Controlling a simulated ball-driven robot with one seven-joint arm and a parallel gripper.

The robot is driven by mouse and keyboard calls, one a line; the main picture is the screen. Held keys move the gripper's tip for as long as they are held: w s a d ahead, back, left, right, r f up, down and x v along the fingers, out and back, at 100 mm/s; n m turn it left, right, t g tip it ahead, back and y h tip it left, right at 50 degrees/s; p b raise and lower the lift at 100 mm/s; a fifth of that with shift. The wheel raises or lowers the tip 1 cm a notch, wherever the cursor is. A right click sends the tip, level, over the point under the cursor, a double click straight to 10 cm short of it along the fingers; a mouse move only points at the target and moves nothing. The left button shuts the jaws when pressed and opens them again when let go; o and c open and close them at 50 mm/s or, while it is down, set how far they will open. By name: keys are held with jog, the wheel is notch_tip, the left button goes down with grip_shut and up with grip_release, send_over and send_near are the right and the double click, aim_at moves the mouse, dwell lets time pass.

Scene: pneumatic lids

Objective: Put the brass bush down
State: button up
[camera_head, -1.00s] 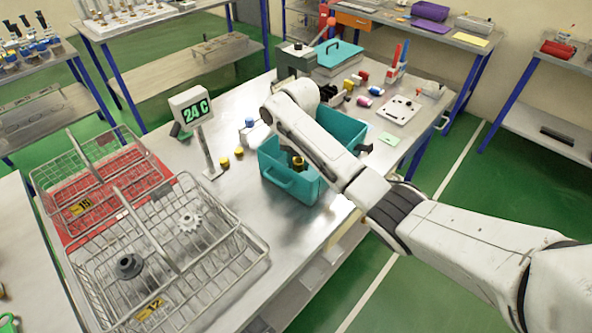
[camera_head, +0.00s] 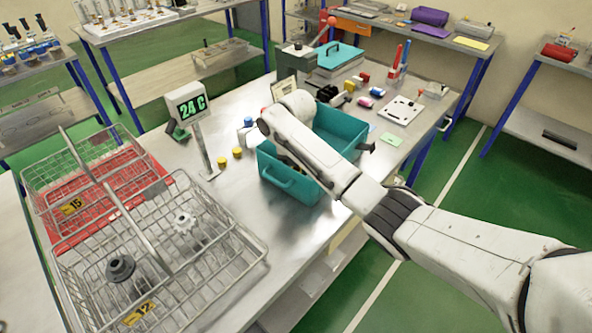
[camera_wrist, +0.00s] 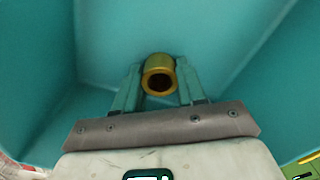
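The brass bush (camera_wrist: 158,75) is a short golden ring with a dark bore, seen in the wrist view. My gripper (camera_wrist: 159,78) has one green finger on each side of it and appears shut on it. Both are inside the teal box (camera_head: 290,185), whose plain walls and floor surround them in the wrist view. In the head view my arm and the box wall hide the fingers and the bush. I cannot tell whether the bush touches the box floor.
The box stands on a metal table (camera_head: 235,215). Left of it are two small yellow pieces (camera_head: 222,162), a display reading 24 C (camera_head: 188,104) and wire baskets (camera_head: 150,255) holding gears. Coloured parts and a white plate (camera_head: 402,110) lie behind.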

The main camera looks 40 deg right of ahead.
jog(key=o, duration=0.4)
jog(key=shift+r+p, duration=0.75)
jog(key=shift+r, duration=5.5)
